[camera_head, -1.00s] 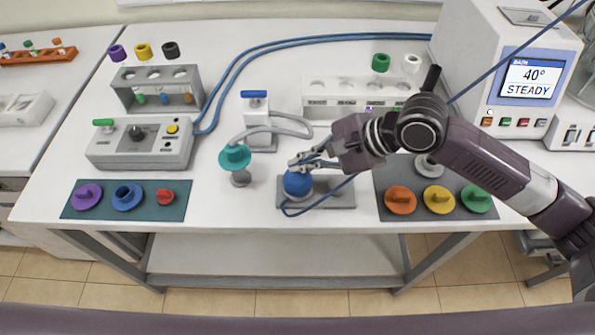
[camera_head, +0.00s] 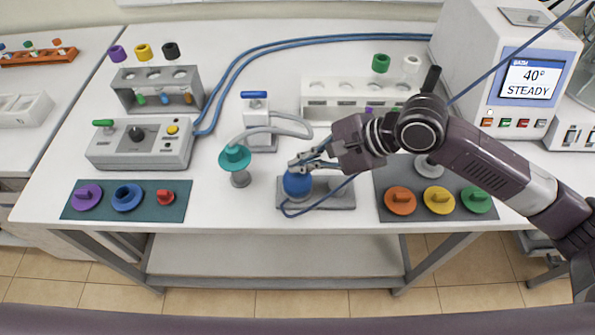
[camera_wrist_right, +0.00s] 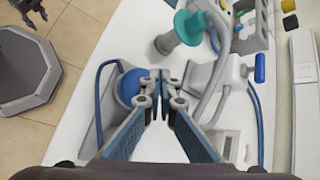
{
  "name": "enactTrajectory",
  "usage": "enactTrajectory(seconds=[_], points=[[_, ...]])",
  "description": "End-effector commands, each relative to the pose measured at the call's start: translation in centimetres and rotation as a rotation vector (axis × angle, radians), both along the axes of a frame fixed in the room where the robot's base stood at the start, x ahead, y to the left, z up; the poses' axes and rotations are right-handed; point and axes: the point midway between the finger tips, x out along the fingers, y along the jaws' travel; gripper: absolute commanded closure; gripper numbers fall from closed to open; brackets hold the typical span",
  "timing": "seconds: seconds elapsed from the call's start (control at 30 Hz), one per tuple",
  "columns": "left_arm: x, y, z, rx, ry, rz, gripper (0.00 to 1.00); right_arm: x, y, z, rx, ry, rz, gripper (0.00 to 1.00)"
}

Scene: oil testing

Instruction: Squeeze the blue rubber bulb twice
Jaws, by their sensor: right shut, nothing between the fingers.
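The blue rubber bulb (camera_head: 297,184) sits on a grey base plate (camera_head: 342,199) near the front middle of the table. It also shows in the right wrist view (camera_wrist_right: 127,88), just left of the fingertips. My right gripper (camera_head: 303,161) reaches in from the right, with its fingertips at the top of the bulb. In the wrist view the right gripper's fingertips (camera_wrist_right: 160,80) are together with nothing between them. Whether they touch the bulb is unclear. My left gripper (camera_wrist_right: 34,16) shows small at the wrist view's upper left, its fingers apart and empty.
A teal-topped piece (camera_head: 235,158) stands left of the bulb, with a hose to a white valve block (camera_head: 259,130) behind. A dark mat (camera_head: 455,211) with coloured knobs lies to the right. A blue cord passes by the bulb. The table's front edge is close.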

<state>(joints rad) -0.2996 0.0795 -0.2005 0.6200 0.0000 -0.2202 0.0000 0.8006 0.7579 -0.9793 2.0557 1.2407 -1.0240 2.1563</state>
Motion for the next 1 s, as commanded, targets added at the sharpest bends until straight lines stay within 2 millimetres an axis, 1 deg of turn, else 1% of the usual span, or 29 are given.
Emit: enactTrajectory(seconds=[0.17, 0.37, 1.0], points=[[0.0, 0.0, 0.4, 0.0, 0.0, 0.001, 0.6, 0.0, 0.0, -0.1, 0.0, 0.002, -0.001, 1.0], [0.0, 0.0, 1.1, 0.0, 0.001, 0.001, 0.6, 0.0, 0.0, -0.7, 0.0, 0.001, 0.0, 1.0], [-0.1, 0.0, 1.0, 0.0, 0.001, 0.001, 0.6, 0.0, 0.0, -1.1, 0.0, 0.001, -0.001, 1.0]])
